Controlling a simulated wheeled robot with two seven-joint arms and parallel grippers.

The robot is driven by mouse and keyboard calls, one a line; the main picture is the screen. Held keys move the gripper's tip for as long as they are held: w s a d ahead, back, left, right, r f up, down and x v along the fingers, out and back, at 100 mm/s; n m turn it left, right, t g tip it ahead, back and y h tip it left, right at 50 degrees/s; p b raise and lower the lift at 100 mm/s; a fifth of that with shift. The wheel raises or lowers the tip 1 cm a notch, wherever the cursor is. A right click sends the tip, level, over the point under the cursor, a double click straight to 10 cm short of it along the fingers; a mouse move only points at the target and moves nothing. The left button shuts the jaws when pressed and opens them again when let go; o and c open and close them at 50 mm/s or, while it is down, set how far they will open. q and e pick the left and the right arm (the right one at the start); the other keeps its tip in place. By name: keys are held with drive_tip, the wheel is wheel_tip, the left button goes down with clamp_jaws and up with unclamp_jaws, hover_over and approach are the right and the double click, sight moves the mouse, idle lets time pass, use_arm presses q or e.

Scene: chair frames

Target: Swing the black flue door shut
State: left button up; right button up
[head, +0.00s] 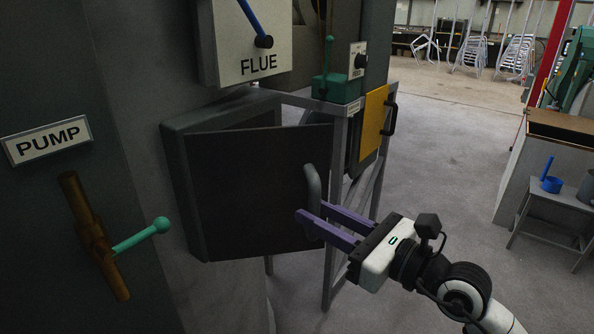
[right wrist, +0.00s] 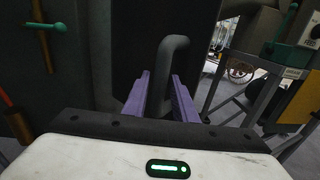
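The black flue door (head: 250,190) hangs below the FLUE sign (head: 258,65) in the head view. It stands ajar, with its handle edge out from the dark frame (head: 187,190) and a wedge-shaped gap at the top. A grey bar handle (head: 312,185) is on its right side; the handle also shows in the right wrist view (right wrist: 172,55). My right gripper (head: 314,209) is at the handle's lower part, with its purple fingers apart on either side of it. Whether a finger touches the handle I cannot tell. My left gripper is not in view.
A PUMP sign (head: 47,140) and a brown lever with a green knob (head: 161,225) are at the left. A metal stand (head: 335,260) with a yellow panel (head: 375,120) is close behind the door's right edge. Open floor (head: 450,150) lies to the right.

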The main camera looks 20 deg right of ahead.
sight(323, 193)
drive_tip(key=shift+s, duration=0.1)
clamp_jaws()
drive_tip(key=shift+w+d+b, duration=0.2)
drive_tip(key=shift+w+b, duration=0.05)
drive_tip(key=shift+w, duration=0.6)
drive_tip(key=shift+w+d+b, duration=0.2)
drive_tip(key=shift+w+d, duration=0.05)
drive_tip(key=shift+w, duration=0.6)
drive_tip(key=shift+w+d+b, duration=0.2)
drive_tip(key=shift+w+b, duration=0.05)
drive_tip(key=shift+w, duration=0.6)
drive_tip(key=w+b, duration=0.1)
drive_tip(key=w, duration=0.3)
drive_tip(key=shift+w+f, duration=0.1)
drive_tip(key=shift+w, duration=0.55)
